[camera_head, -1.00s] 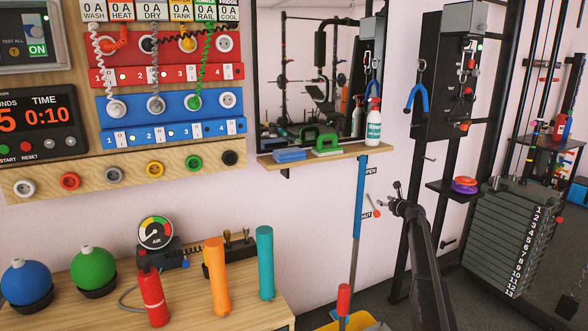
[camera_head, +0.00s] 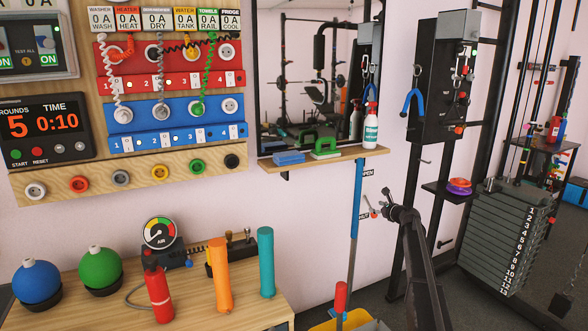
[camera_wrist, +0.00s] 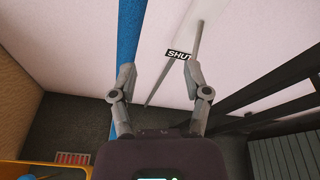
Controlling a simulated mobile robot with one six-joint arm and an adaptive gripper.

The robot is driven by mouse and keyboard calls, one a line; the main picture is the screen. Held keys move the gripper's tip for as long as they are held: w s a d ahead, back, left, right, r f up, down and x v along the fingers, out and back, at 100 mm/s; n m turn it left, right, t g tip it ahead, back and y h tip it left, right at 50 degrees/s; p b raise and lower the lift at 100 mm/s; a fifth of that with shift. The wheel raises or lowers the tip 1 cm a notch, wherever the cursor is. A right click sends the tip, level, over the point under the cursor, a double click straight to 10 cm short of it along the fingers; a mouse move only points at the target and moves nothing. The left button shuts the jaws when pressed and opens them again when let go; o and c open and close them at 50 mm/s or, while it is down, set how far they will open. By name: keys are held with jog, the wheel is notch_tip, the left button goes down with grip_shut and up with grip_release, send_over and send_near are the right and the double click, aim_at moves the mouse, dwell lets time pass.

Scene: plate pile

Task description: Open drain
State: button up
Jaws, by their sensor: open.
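A thin grey lever with a red end (camera_head: 374,213) is on the pink wall between an OPEN label (camera_head: 368,172) and a SHUT label (camera_head: 364,216). The lever's grey rod (camera_wrist: 196,38) crosses beside the SHUT label (camera_wrist: 178,55) in the wrist view. My gripper (camera_head: 386,202) is just right of the lever in the head view. In the wrist view my gripper (camera_wrist: 158,70) is open and empty, its fingers spread on either side of the SHUT label. I cannot tell whether a finger touches the lever. The red end is not clear in the wrist view.
A blue-handled pole (camera_head: 357,205) stands left of the lever, close to my left finger in the wrist view. A yellow bucket (camera_head: 350,323) is below. A black rack (camera_head: 419,215) stands right.

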jog(key=s+a+r+n+g+p, duration=0.35)
jog(key=s+a+n+p, duration=0.4)
jog(key=s, duration=0.55)
jog(key=s+a+r+n+g+p, duration=0.35)
jog(key=s+a+n+p, duration=0.4)
jog(key=s, duration=0.45)
jog(key=s+r+n+g+h+p, duration=0.2)
jog(key=s+r+n+p, duration=0.1)
jog(key=s, duration=0.7)
jog(key=s+a+r+n+g+h+p, duration=0.1)
jog(key=s+n+p, duration=0.4)
jog(key=s, duration=0.6)
jog(key=s+a+r+n+g+h+p, duration=0.1)
jog(key=s+r+n+g+h+p, duration=0.2)
jog(key=s, duration=0.7)
notch_tip(320, 180, up, 2)
jog(key=n+g+p, duration=0.1)
jog(key=p, duration=0.2)
jog(key=shift+s+r+p, duration=0.15)
jog(key=shift+r+p, duration=0.05)
jog(key=shift+p, duration=0.15)
jog(key=shift+w+a, duration=0.1)
jog(key=shift+w, duration=0.1)
